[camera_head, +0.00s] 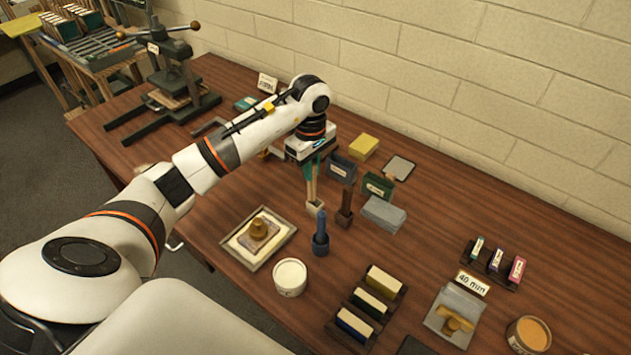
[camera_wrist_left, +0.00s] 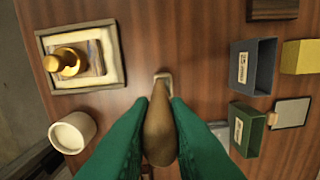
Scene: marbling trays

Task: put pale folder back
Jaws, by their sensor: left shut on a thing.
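My left gripper (camera_head: 312,179) points down over the middle of the table. In the left wrist view its two green fingers (camera_wrist_left: 160,125) are shut on a long tan tool (camera_wrist_left: 160,138), which seems to be the pale folder. The tool's far end meets or overlaps a small pale holder (camera_wrist_left: 163,76). In the head view this holder (camera_head: 315,208) stands on the table straight below the gripper. I cannot tell whether the tool's end is inside the holder or just above it. My right gripper is not in view.
A dark brown holder (camera_head: 344,219) and a blue tool stand (camera_head: 320,243) are close by. A framed tray (camera_head: 285,213) and a white tub (camera_head: 290,277) lie nearer.

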